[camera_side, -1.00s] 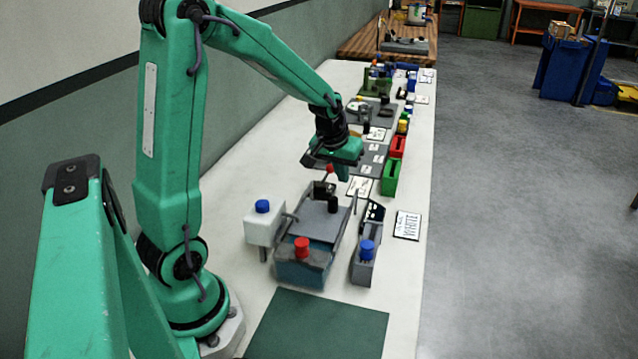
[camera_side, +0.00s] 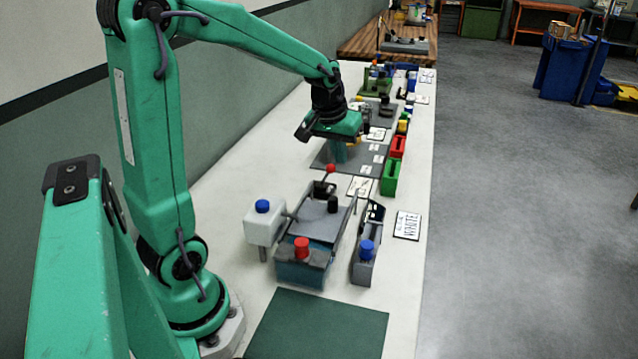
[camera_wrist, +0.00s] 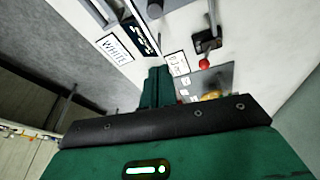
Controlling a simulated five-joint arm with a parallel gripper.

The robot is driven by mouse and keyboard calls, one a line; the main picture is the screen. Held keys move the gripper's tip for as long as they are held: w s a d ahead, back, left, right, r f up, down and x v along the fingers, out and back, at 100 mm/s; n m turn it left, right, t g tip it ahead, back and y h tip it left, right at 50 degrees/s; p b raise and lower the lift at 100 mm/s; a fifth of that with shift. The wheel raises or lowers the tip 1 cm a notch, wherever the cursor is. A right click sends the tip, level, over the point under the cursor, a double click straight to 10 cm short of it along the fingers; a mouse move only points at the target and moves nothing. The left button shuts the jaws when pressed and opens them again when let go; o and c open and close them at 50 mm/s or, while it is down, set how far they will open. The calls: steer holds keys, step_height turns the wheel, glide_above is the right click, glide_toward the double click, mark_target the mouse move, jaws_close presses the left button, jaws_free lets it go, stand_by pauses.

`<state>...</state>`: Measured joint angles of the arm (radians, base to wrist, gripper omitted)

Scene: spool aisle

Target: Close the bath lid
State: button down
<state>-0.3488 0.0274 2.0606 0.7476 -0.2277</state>
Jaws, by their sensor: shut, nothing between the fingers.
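The bath is a teal box (camera_side: 303,272) on the white bench, with a flat grey panel (camera_side: 316,221) over its top and a black knob (camera_side: 333,204) near the panel's far end. I take the panel for the lid; I cannot tell whether it is fully down. A red knob (camera_side: 301,246) stands at the near end. My gripper (camera_side: 338,153) is shut and empty, pointing down beyond the bath's far end and apart from it. In the wrist view its fingers (camera_wrist: 156,85) are together, and part of the grey panel (camera_wrist: 185,4) shows at the top.
A red-balled lever (camera_side: 330,169) stands at the bath's far end. A white box with a blue cap (camera_side: 263,226) is on the left, a grey holder (camera_side: 366,262) on the right. Green (camera_side: 390,178) and red (camera_side: 398,147) bins stand beyond. A dark green mat (camera_side: 317,330) lies clear in front.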

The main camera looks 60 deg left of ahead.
mark_target(319, 214)
steer(key=w+a+g+h, duration=0.2)
steer(key=w+a+g, duration=0.1)
steer(key=w+g, duration=0.3)
steer(key=shift+a+f, duration=0.35)
steer(key=shift+f, duration=0.1)
steer(key=shift+s+f, duration=0.1)
steer(key=shift+f, duration=0.05)
steer(key=s+d+f, duration=0.3)
steer(key=s+f, duration=0.2)
steer(key=f, duration=0.4)
steer(key=shift+s+d+f, duration=0.15)
steer(key=shift+d+f, duration=0.05)
steer(key=shift+d, duration=0.1)
stand_by(0.4)
